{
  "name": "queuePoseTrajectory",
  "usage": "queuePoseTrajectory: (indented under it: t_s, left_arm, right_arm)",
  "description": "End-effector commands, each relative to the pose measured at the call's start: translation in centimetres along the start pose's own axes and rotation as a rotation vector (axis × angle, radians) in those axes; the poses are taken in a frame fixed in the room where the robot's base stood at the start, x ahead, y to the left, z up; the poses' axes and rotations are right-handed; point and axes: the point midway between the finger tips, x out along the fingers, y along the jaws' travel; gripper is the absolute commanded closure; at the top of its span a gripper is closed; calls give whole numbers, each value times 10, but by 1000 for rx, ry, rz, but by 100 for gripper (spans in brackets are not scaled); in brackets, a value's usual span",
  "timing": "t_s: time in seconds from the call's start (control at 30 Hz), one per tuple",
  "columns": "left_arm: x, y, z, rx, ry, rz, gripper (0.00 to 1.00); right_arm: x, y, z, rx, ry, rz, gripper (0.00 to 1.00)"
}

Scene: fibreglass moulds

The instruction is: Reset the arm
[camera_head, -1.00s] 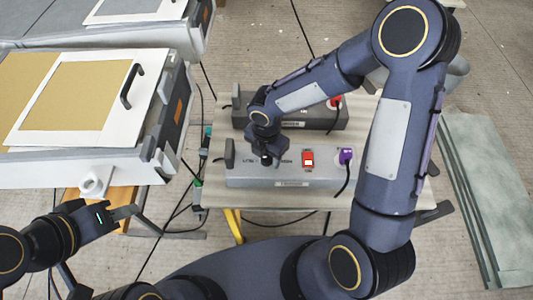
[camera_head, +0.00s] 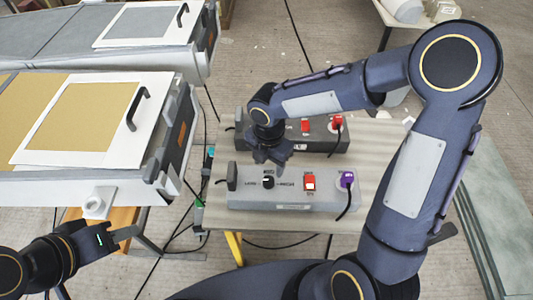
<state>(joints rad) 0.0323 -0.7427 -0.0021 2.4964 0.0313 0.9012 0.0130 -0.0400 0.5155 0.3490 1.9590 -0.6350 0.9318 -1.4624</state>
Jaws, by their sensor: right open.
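The near grey control box (camera_head: 300,202) has a black knob (camera_head: 268,182), a red switch (camera_head: 309,181) and a purple plug (camera_head: 347,178). The far dark control box (camera_head: 330,140) has a red switch (camera_head: 305,125) and a red plug (camera_head: 337,122), and is partly hidden by my arm. My left gripper (camera_head: 125,238) is at the lower left, its fingers apart and empty.
The boxes stand on a small table (camera_head: 215,215) with a yellow leg. At left are white mould units, one with a tan panel (camera_head: 84,121) and black handle (camera_head: 138,107). Cables lie on the floor between. Grey-green sheets (camera_head: 497,245) lie at right.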

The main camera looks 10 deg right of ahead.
Motion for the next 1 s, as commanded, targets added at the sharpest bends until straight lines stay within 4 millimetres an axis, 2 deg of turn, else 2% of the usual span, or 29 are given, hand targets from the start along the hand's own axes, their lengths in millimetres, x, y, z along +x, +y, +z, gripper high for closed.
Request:
queuePoseTrajectory:
  t_s: [0.27,0.37,0.47,0.57,0.7,0.83,1.0]
  left_arm:
    - [0,0,0,0,0,0,64]
    - [0,0,0,0,0,0,64]
    - [0,0,0,0,0,0,64]
    - [0,0,0,0,0,0,64]
    - [0,0,0,0,0,0,64]
    - [0,0,0,0,0,0,64]
    - [0,0,0,0,0,0,64]
  right_arm:
    - [-2,-2,1,19,-2,3,47]
    - [-15,-14,7,137,-8,19,47]
    - [-39,-39,14,385,-9,56,47]
    - [-65,-72,18,726,14,113,47]
    - [-92,-117,11,1219,104,204,47]
    - [-109,-151,-3,1657,252,283,47]
    - [-119,-176,-24,2086,492,343,47]
